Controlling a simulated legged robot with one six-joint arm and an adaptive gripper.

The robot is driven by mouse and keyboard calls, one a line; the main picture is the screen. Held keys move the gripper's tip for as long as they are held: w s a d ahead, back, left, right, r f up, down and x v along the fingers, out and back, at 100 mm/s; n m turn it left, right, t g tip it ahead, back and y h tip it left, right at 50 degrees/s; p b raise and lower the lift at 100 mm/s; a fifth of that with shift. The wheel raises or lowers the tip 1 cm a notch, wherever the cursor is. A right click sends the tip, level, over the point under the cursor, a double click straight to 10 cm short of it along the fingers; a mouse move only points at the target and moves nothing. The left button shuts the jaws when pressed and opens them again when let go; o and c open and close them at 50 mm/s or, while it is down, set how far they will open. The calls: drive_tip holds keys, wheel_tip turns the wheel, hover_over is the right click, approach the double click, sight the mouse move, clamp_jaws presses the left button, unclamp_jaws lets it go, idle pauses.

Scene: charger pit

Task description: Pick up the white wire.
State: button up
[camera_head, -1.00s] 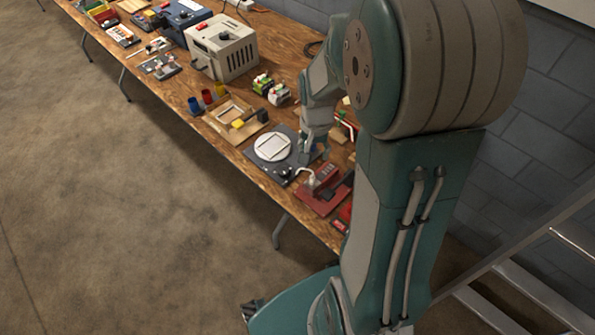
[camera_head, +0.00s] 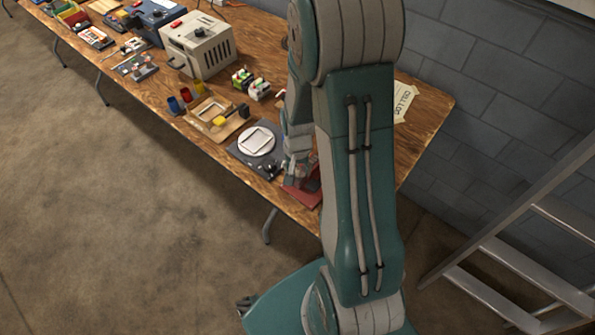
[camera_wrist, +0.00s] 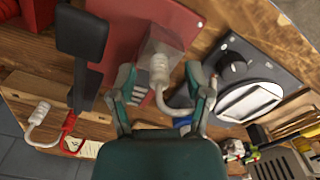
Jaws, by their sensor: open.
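A white wire (camera_wrist: 160,68) with a ribbed end and a curved tail shows in the wrist view, close to the red plate (camera_wrist: 125,28). A see-through grey block surrounds or overlaps its ribbed end; I cannot tell which. My gripper (camera_wrist: 162,82) is open, with one finger on each side of the wire. I cannot tell whether either finger touches it. A second white curled wire (camera_wrist: 38,117) lies at the left beside a red clip (camera_wrist: 70,125). In the head view my arm hides most of this spot, and the red plate (camera_head: 302,195) shows only partly.
A dark plate with a white disc (camera_head: 256,141) lies just left of my gripper. A wooden tray (camera_head: 213,113), cups and a grey box (camera_head: 198,45) stand farther along the table. A black upright part (camera_wrist: 82,45) stands left of my fingers in the wrist view.

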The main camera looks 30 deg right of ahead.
clamp_jaws()
drive_tip(key=shift+r, duration=0.15)
